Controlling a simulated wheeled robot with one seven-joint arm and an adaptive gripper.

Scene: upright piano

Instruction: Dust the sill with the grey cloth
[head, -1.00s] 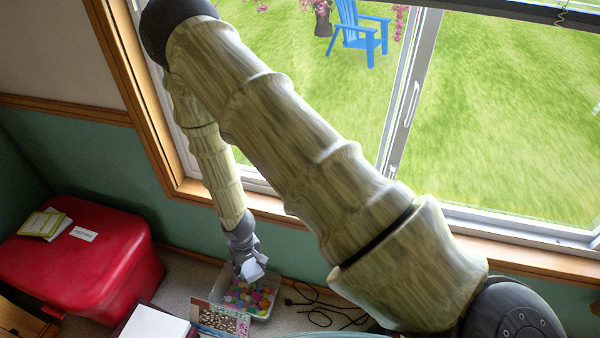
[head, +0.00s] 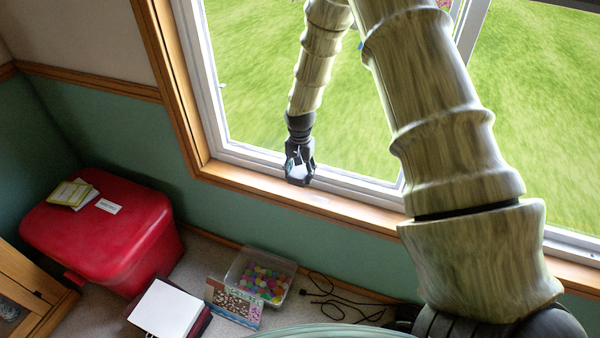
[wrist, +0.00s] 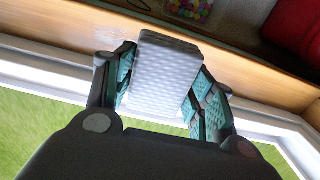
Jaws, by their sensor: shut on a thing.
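My gripper (head: 299,178) hangs over the wooden window sill (head: 365,212), pointing down near the left end of the window. In the wrist view my gripper (wrist: 163,100) is shut on the grey cloth (wrist: 165,68), a pale, dimpled, folded piece held between the two finger pads. In the head view the cloth (head: 297,168) shows only as a small light patch between the fingers. The sill (wrist: 45,52) runs across behind the cloth in the wrist view, with a faint pale patch on it. I cannot tell whether the cloth touches the sill.
The window frame (head: 255,158) rises just behind the sill. Below stand a clear bin of coloured balls (head: 262,275), a red chest (head: 100,235) with booklets on top, and a white-topped box (head: 166,309). A dark cable (head: 345,305) lies on the floor.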

